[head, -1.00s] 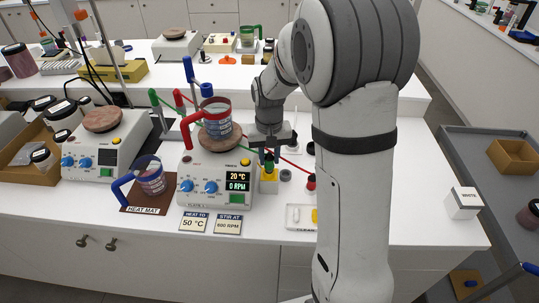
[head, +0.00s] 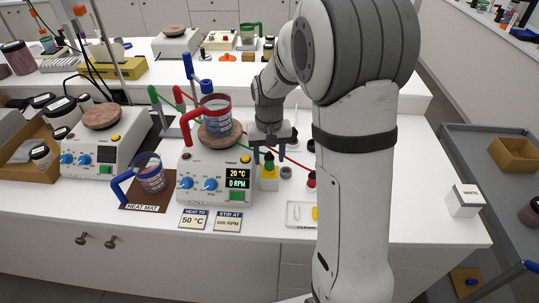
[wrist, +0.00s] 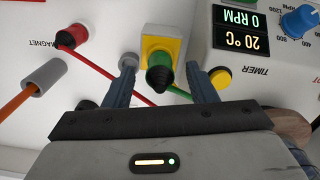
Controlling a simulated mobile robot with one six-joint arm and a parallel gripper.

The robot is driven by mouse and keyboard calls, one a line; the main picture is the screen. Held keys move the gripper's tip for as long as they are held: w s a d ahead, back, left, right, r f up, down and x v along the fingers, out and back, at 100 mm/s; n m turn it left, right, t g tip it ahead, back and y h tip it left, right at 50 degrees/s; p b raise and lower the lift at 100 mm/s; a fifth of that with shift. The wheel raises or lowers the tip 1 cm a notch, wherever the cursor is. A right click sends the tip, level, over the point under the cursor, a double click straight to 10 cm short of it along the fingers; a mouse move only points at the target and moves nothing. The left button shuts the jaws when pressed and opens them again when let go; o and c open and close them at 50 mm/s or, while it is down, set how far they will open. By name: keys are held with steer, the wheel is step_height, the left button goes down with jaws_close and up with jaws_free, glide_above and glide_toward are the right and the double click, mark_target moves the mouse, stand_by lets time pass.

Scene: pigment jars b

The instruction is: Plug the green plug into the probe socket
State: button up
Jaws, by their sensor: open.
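The green plug (head: 269,157) stands upright with its dark top up in the yellow block (head: 269,182) at the right of the front hotplate. In the wrist view, the plug (wrist: 160,79) lies between my two blue fingers, with a gap on each side, and a green cable (wrist: 179,91) runs off from it. My gripper (head: 269,160) is open and straddles the plug from above; it also shows in the wrist view (wrist: 160,66). A green square (head: 237,199) shows on the hotplate's front; I cannot tell whether it is the probe socket.
The front hotplate (head: 190,170) carries a red-handled beaker (head: 217,112) close to my gripper. A red plug (head: 311,180) with a red cable and a small grey post (head: 286,171) stand to the right. A blue-handled beaker (head: 151,176) sits on the heat mat at the left.

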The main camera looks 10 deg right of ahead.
mark_target(270, 157)
step_height(270, 157, up, 8)
steer(key=shift+f+b, duration=0.25)
steer(key=shift+b, duration=0.25)
steer(key=shift+r, duration=0.1)
steer(key=shift+s+r, duration=0.2)
steer(key=shift+s, duration=0.2)
steer(key=s+r+t, duration=0.1)
steer(key=s, duration=0.9)
steer(key=s+r+n+t, duration=0.1)
steer(key=s+t, duration=0.1)
steer(key=s, duration=0.9)
steer(key=shift+d+r+t, duration=0.3)
steer(key=shift+d+r, duration=0.05)
steer(key=shift+d, duration=0.1)
